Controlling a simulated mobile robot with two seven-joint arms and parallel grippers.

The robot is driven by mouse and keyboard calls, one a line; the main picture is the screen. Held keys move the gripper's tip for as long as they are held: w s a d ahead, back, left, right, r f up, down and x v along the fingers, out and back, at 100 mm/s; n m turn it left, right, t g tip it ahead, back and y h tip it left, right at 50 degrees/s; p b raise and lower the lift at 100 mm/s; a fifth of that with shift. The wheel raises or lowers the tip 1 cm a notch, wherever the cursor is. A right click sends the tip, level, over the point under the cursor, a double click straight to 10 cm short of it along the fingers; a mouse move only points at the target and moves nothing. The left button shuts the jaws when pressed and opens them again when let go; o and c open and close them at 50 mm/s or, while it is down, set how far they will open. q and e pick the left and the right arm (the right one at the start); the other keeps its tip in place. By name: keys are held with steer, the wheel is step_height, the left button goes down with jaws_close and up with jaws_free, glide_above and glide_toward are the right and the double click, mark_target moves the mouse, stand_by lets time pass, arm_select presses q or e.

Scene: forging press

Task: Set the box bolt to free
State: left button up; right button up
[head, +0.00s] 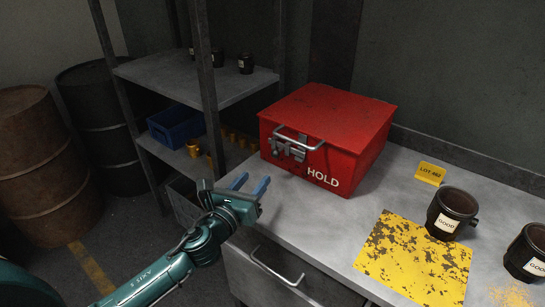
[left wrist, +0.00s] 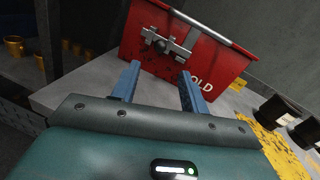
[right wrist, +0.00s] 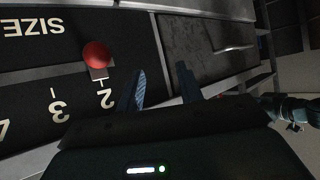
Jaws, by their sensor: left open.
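The red box (head: 345,130) stands on the grey bench against the wall. On its front is a grey metal bolt (head: 288,149), under a bar handle (head: 298,137); the white word HOLD (head: 322,178) is to its right. In the left wrist view the bolt (left wrist: 166,43) shows with a dark round knob on it. My left gripper (head: 251,184) is open and empty, in front of the box and apart from the bolt. My right gripper (right wrist: 161,73) is open and empty, near a dark panel with a red knob (right wrist: 96,55); it is outside the head view.
A yellow worn plate (head: 415,260), two dark cups (head: 452,214) (head: 525,255) and a yellow lot sign (head: 430,173) are on the bench to the right. A shelf with a blue bin (head: 176,128) and barrels (head: 40,165) stand at the left. A drawer handle (head: 276,266) juts out below.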

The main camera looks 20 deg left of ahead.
mark_target(273, 156)
arm_select(q)
steer(key=w, duration=0.3)
steer(key=w+d, duration=0.1)
steer(key=w, duration=0.6)
steer(key=shift+w+d, duration=0.1)
steer(key=shift+d, duration=0.2)
jaws_close()
